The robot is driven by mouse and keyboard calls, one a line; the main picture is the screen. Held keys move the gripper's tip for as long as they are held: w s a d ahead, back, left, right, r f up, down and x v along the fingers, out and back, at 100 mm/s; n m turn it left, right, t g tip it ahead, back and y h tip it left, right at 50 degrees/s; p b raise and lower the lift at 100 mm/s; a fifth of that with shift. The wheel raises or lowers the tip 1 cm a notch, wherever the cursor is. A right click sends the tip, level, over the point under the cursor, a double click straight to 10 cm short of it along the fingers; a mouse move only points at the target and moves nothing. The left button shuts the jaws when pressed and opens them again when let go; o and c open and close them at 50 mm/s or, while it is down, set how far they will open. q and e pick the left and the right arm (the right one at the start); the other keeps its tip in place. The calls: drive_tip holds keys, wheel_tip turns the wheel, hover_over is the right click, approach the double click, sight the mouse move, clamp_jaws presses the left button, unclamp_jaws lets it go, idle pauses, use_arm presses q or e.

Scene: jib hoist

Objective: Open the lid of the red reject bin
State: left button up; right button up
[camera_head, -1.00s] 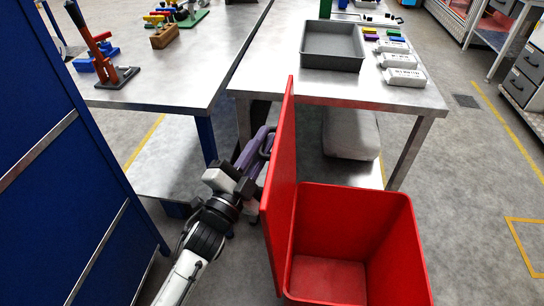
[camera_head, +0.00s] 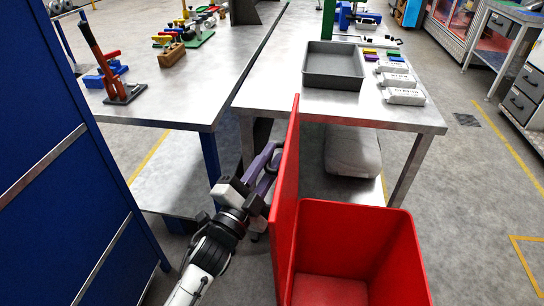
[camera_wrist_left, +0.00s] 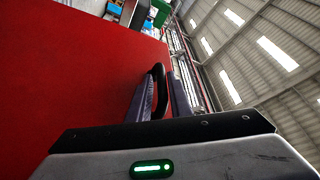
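The red reject bin (camera_head: 345,235) stands open at the lower middle of the head view, its inside visible and empty where I can see it. Its red lid (camera_head: 286,200) stands upright along the bin's left side, seen nearly edge-on. My left gripper (camera_head: 270,166) is at the lid's outer face, its purple fingers spread apart. In the left wrist view the lid (camera_wrist_left: 70,75) fills the left, and the black handle (camera_wrist_left: 159,85) lies between the fingers (camera_wrist_left: 160,98), with a gap on the right finger's side. My right gripper is not in view.
A metal table (camera_head: 390,112) with a grey tray (camera_head: 334,65) stands just behind the bin. Another table (camera_head: 190,95) with tools is to its left. A blue cabinet (camera_head: 60,180) stands close on the left. Floor right of the bin is clear.

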use_arm(q)
drive_tip(key=v, duration=0.9)
drive_tip(key=shift+s+b, duration=0.3)
drive_tip(key=shift+b, duration=0.05)
drive_tip(key=shift+s+a+f, duration=0.1)
drive_tip(key=v, duration=1.1)
drive_tip(key=shift+s+f, duration=0.25)
drive_tip(key=shift+s, duration=0.05)
idle(0.5)
idle(0.3)
